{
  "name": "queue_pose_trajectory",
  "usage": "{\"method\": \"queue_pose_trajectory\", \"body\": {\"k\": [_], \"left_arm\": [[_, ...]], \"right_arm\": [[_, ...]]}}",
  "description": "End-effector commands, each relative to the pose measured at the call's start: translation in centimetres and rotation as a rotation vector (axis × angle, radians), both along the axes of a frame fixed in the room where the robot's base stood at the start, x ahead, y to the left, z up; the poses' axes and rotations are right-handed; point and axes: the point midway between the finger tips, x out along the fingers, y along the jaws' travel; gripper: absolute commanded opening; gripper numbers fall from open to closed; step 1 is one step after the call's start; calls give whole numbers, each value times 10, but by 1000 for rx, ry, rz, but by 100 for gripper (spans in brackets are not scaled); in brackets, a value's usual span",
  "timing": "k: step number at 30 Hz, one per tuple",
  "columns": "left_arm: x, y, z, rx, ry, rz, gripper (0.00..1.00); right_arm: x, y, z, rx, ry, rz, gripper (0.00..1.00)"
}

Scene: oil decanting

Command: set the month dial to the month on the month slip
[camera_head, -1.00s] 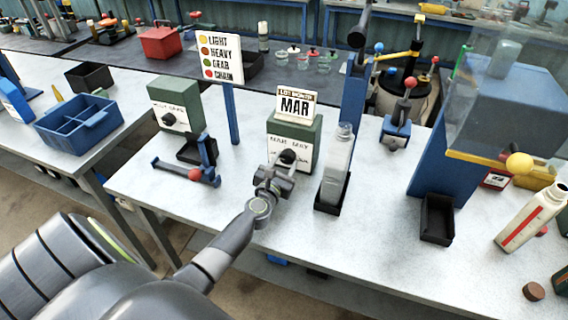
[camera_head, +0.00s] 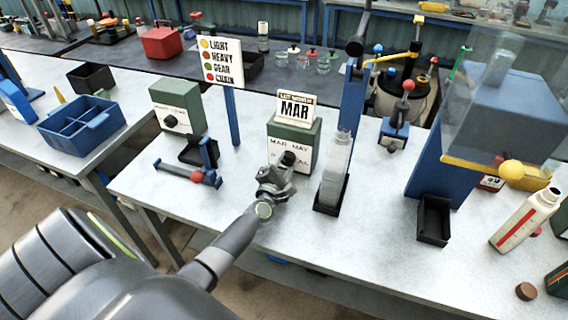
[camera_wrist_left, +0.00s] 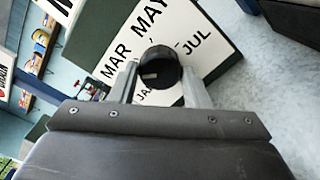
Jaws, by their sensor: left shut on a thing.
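The month slip (camera_head: 294,108) reads MAR and stands on top of a green box. The month dial is the black knob (camera_head: 288,158) on that box's white plate, and it also shows in the left wrist view (camera_wrist_left: 160,66). The plate (camera_wrist_left: 197,35) carries MAR, MAY, JUL and a partly covered JAN around the knob. My left gripper (camera_head: 280,171) is shut on the knob, with a finger on either side of it in the left wrist view. The wrist is rolled, so the plate looks tilted there. My right gripper is not in view.
A clear bottle (camera_head: 335,170) in a black holder stands close to the right of the box. A blue stand with a red ball (camera_head: 197,176) is to the left, by a second green box (camera_head: 177,106). A colour sign (camera_head: 221,62) stands behind.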

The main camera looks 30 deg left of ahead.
Motion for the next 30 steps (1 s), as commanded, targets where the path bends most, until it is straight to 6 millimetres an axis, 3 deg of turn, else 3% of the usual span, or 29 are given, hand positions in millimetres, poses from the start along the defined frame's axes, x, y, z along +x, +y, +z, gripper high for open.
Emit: {"method": "queue_pose_trajectory", "body": {"k": [12,30], "left_arm": [[0,-1,-1,229,58,-1,20],[-1,0,-2,278,71,-1,20]], "right_arm": [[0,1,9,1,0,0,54],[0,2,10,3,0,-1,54]]}}
